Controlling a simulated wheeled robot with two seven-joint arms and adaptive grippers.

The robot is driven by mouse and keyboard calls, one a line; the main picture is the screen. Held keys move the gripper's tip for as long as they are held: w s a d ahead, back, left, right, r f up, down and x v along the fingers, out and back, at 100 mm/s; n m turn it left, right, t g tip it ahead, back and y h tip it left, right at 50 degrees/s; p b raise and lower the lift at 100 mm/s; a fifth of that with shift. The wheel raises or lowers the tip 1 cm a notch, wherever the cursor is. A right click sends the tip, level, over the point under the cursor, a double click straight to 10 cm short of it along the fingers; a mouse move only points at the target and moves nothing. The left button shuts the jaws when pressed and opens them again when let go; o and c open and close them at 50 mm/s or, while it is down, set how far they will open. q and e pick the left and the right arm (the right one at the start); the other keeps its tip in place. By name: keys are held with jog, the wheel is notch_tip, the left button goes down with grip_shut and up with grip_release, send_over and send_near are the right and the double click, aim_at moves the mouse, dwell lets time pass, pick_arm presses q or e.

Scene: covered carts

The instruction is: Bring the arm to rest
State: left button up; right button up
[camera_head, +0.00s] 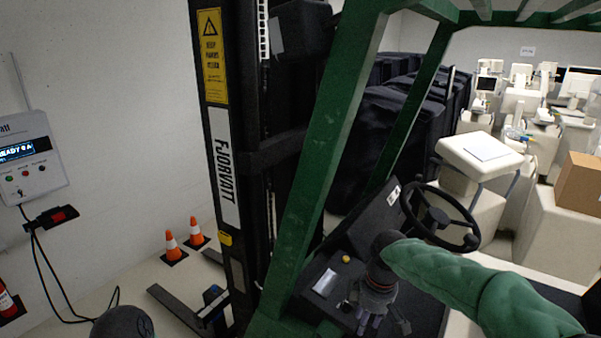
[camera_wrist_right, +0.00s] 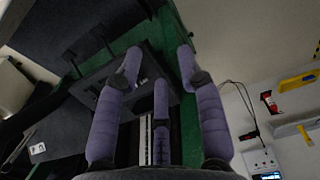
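My right arm (camera_head: 480,283), in a green quilted sleeve, reaches in from the right in the head view. Its gripper (camera_head: 378,318) points down over the dark console of the forklift, left of the steering wheel (camera_head: 440,217). In the right wrist view the purple-grey fingers of the right gripper (camera_wrist_right: 160,65) are spread apart with nothing held between them. I cannot tell how close the fingertips are to the console. My left gripper is not seen; a dark rounded part shows at the bottom left of the head view.
A green forklift frame post (camera_head: 325,150) and a black mast (camera_head: 225,160) stand left of my right gripper. A small yellow knob (camera_head: 346,259) is close to it. Orange cones (camera_head: 173,245) and a wall charger box (camera_head: 28,160) are at left. Pale equipment and a cardboard box (camera_head: 580,183) are at right.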

jog(key=s+a+f+m+y+b, duration=0.15)
jog(key=f+b, duration=0.25)
jog(key=f, duration=0.8)
jog(key=s+a+f+m+b, duration=0.2)
jog(key=s+f+b, duration=0.1)
jog(key=f, duration=0.9)
jog(key=s+a+f+m+y+b, duration=0.15)
jog(key=f+b, duration=0.25)
jog(key=f, duration=0.8)
pick_arm(q)
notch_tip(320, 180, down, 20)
jog(key=b, duration=0.9)
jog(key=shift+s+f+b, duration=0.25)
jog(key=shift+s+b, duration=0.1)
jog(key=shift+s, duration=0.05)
pick_arm(e)
jog(key=s+f+m, duration=0.8)
jog(key=s+f, duration=0.9)
jog(key=f, duration=0.5)
jog(key=shift+a+m, duration=0.4)
jog(key=shift+a, duration=0.05)
jog(key=shift+s, duration=0.15)
